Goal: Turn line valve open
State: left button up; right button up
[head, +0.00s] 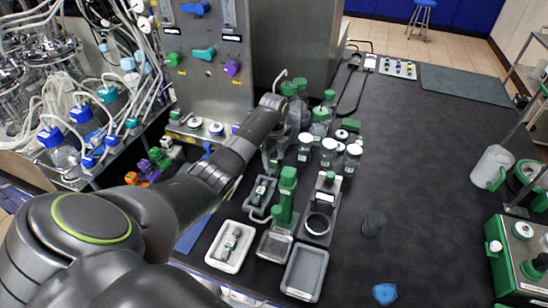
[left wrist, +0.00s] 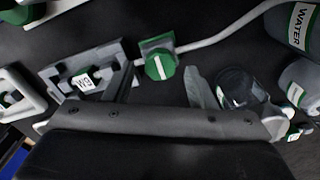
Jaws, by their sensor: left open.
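The white bar lies roughly across the tube's direction. My left gripper (left wrist: 160,118) spans the lower part of that view, open and apart from the valve. In the head view my left gripper (head: 269,150) hangs over the bench beside the bottles, and I cannot make out the valve clearly there. My right gripper is not in view.
A tray with a label (left wrist: 88,82) is left of the valve, and a clear vessel (left wrist: 243,85) and WATER bottle (left wrist: 300,25) are right. In the head view, several white-capped bottles (head: 328,152) and a green-topped stand (head: 287,190) are close by. The bench's right middle is mostly free.

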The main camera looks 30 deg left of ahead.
pick_arm(q)
jog(key=shift+f, duration=0.35)
jog(key=shift+c, duration=0.4)
jog(key=c, duration=0.9)
